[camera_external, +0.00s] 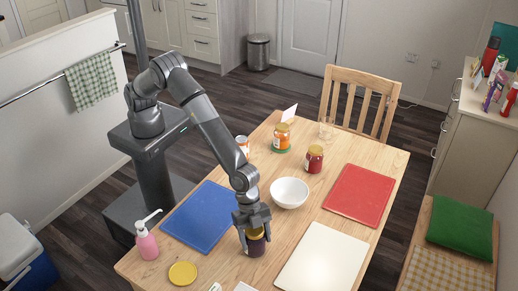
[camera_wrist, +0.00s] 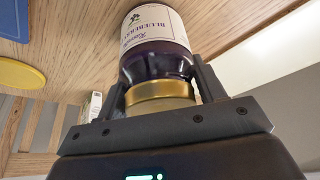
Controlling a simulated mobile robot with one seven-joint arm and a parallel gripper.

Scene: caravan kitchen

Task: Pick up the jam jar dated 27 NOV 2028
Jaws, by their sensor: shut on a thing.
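My gripper (camera_external: 254,232) is shut on a dark purple jam jar (camera_external: 256,246) near the front of the table. The wrist view shows my gripper (camera_wrist: 162,82) with a finger on each side of the jar (camera_wrist: 152,55), close to its gold lid. Its white label reads "BLUEBERRY"; I can read no date on it. I cannot tell whether its base touches the table. An orange jar (camera_external: 281,137) and a red jar (camera_external: 314,159) stand farther back; their dates are too small to read.
The table (camera_external: 205,268) also bears a white bowl (camera_external: 290,192), a blue mat (camera_external: 203,217), a red mat (camera_external: 359,194), a white board (camera_external: 322,258), a pink pump bottle (camera_external: 147,242), a yellow disc (camera_external: 183,273), a can (camera_external: 242,144) and a clear glass (camera_external: 326,128).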

